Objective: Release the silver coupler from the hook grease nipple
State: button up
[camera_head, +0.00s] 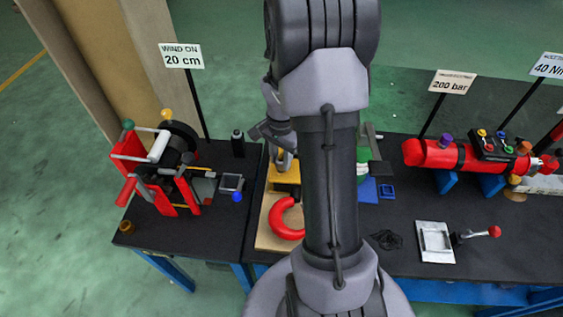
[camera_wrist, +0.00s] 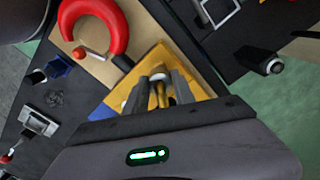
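The red hook (camera_head: 287,220) lies on a pale wooden board left of my arm. It also shows at the top left of the wrist view (camera_wrist: 122,35), beside a yellow block (camera_wrist: 202,78). My gripper (camera_wrist: 160,76) is over the yellow block, away from the hook's curved part. Its two dark fingers are a little apart, with a small brass-and-pale piece (camera_wrist: 157,92) showing between them. I cannot tell whether they touch it or whether it is the silver coupler. In the head view my arm hides most of the gripper and the hook's right side. The nipple is not clearly visible.
A red-framed winch (camera_head: 172,165) and a black bottle (camera_head: 238,143) stand on the left table. A red cylinder (camera_head: 433,155) lies on blue supports at right. A silver plate with a red-knobbed lever (camera_head: 436,242) is at front right.

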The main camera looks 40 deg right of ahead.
aim_at(281, 155)
grip_shut()
jog(key=shift+r, duration=0.15)
jog(key=shift+r+p, duration=1.5)
jog(key=shift+r, duration=0.4)
